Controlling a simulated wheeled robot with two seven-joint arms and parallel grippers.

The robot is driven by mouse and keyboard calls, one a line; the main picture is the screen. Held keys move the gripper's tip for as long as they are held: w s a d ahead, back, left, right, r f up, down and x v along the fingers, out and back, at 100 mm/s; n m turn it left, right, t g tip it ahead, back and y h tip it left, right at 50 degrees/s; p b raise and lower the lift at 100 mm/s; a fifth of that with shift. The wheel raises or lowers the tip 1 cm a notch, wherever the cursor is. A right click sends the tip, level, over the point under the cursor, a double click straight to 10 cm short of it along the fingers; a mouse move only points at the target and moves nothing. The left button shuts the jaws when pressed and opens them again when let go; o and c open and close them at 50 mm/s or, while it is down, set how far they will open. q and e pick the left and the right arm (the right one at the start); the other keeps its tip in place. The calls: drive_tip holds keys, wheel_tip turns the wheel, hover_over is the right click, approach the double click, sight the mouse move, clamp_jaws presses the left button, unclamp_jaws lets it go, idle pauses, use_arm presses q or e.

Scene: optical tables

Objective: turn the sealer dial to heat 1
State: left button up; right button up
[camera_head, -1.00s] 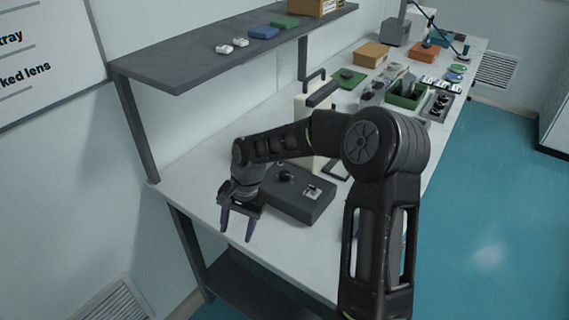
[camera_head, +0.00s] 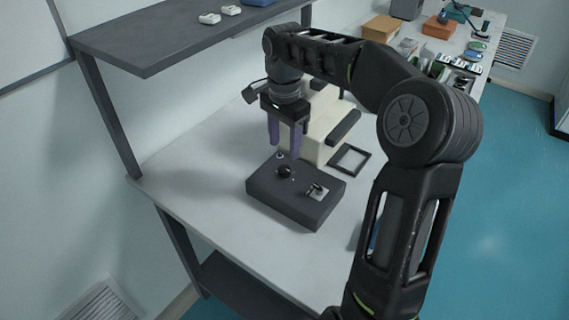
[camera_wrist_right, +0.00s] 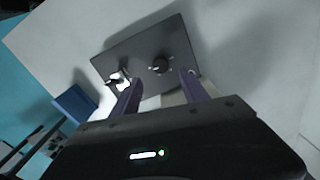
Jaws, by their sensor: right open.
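A dark control box (camera_head: 280,207) lies on the white table near its front end. A round black dial (camera_head: 284,171) stands on its top, and a small silver plate with a switch (camera_head: 317,192) is to the right of it. My right gripper (camera_head: 285,147) is open and empty, pointing down above the box's far side, apart from the dial. In the right wrist view the dial (camera_wrist_right: 160,65) shows between and just beyond the open fingertips (camera_wrist_right: 158,80). The dial's markings are too small to read. My left gripper is not in view.
A cream device (camera_head: 318,130) with a black bar stands right behind the box. A black frame (camera_head: 350,160) lies beside it. A grey shelf (camera_head: 165,40) overhangs the table at left. The table (camera_head: 200,170) left of the box is clear.

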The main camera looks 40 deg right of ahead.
sight(285, 168)
drive_tip(key=shift+d+f, duration=0.1)
drive_tip(key=shift+f, duration=0.5)
wheel_tip(285, 168, down, 7)
drive_tip(key=shift+r+p, duration=0.1)
drive_tip(key=shift+p, duration=0.35)
drive_tip(key=shift+c, duration=0.2)
clamp_jaws()
